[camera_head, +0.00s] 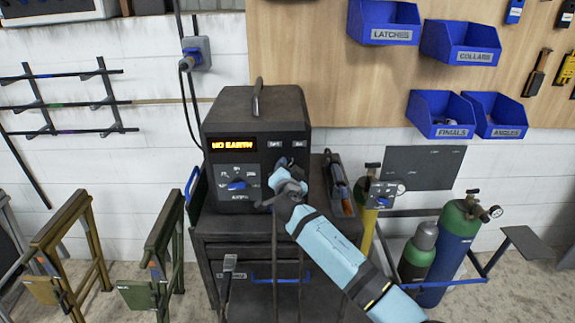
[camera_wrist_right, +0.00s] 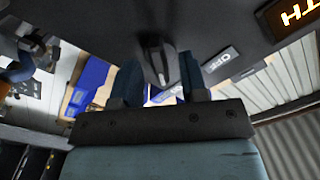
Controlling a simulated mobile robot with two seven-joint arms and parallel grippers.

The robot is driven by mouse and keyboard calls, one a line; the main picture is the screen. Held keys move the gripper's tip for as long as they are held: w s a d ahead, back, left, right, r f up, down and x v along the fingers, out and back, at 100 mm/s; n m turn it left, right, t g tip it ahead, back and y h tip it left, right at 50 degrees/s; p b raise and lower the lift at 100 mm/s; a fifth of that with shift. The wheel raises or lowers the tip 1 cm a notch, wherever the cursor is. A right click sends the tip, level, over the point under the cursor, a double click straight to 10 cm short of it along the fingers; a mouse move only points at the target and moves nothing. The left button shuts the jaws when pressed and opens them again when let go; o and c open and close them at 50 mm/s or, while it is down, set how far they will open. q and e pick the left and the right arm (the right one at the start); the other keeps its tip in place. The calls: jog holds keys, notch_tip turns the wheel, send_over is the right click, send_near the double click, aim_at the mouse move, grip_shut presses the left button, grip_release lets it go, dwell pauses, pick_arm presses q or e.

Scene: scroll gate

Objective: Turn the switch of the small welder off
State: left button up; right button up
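The small dark welder (camera_head: 228,125) stands on a dark cart, with an orange lit display reading NO EARTH. A blue dial (camera_head: 237,185) sits low on the left of its front. My right gripper (camera_head: 281,168) is at the right part of the front panel, below two small labels, and hides what lies behind it. In the right wrist view, a dark grey switch lever (camera_wrist_right: 160,65) sticks out between my two blue fingers. The fingers stand apart with gaps beside the lever, and contact is not visible. My left gripper is not in view.
The dark cart (camera_head: 215,225) has a blue handle and a hanging clamp. Gas cylinders (camera_head: 455,235) and a small panel with a blue knob (camera_head: 383,201) stand at right. Yellow and green stands (camera_head: 165,240) are at left. Blue bins (camera_head: 385,22) hang above.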

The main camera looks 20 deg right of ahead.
jog(key=shift+w+d, duration=0.1)
jog(key=shift+w, duration=0.3)
jog(key=shift+c, duration=0.5)
grip_shut()
jog(key=shift+n+b, duration=2.6)
jog(key=shift+n, duration=5.2)
jog(key=shift+f+n, duration=0.1)
jog(key=shift+n, duration=0.2)
